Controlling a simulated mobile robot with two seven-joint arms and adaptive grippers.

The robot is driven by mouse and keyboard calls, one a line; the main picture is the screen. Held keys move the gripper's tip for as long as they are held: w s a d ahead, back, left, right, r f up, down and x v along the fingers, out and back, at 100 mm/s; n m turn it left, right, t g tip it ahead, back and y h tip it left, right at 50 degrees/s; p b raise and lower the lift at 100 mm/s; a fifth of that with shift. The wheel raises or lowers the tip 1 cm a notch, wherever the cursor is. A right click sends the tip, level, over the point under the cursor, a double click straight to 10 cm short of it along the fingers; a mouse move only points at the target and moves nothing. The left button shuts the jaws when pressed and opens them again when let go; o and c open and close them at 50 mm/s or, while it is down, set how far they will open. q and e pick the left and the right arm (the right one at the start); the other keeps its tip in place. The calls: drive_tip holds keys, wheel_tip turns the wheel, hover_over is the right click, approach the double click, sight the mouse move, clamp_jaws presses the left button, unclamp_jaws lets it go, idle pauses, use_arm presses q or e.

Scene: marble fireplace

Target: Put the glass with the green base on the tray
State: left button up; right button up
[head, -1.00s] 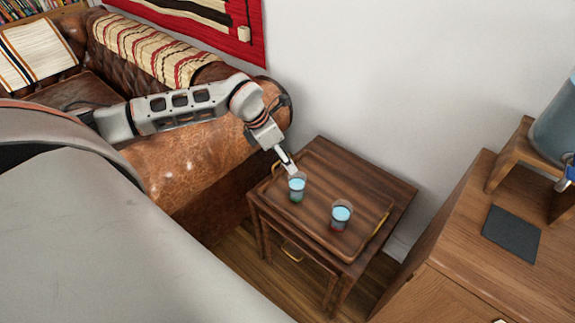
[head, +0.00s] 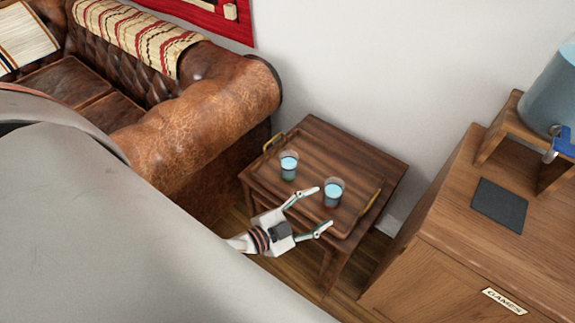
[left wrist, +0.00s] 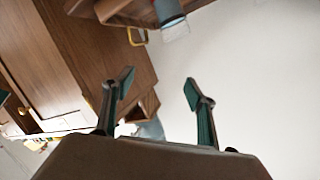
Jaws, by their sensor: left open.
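The glass with the green base (head: 289,166) holds blue liquid and stands upright on the left part of the wooden tray (head: 312,160). A glass with a red base (head: 333,193) stands on the same tray to its right. My left gripper (head: 324,207) is open and empty, its fingers pointing toward the red-based glass at the tray's near side. I cannot tell how close the fingertips are to that glass. In the left wrist view the open fingers (left wrist: 158,86) show, with an upside-down glass (left wrist: 172,20) above them, its base cut off. My right gripper is not in view.
The tray has gold handles (head: 371,202) and lies on a small wooden side table (head: 385,160). A brown leather sofa (head: 215,115) stands to the left. A wooden cabinet (head: 440,245) with a dark mat (head: 499,205) and a water dispenser (head: 556,95) stands to the right.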

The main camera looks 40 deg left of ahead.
use_arm(q)
drive_tip(key=s+a+f+n+g+y, duration=0.2)
drive_tip(key=s+f+n, duration=0.4)
drive_tip(key=s+f, duration=0.4)
drive_tip(key=shift+s+f+g+y, duration=0.15)
drive_tip(key=shift+f+g+y, duration=0.2)
drive_tip(key=shift+g, duration=0.45)
drive_tip(key=shift+s+d+r+p, duration=0.1)
drive_tip(key=shift+d+r+p, duration=0.1)
drive_tip(key=shift+r+p, duration=0.8)
drive_tip(key=shift+f+n, duration=0.15)
drive_tip(key=shift+n, duration=0.15)
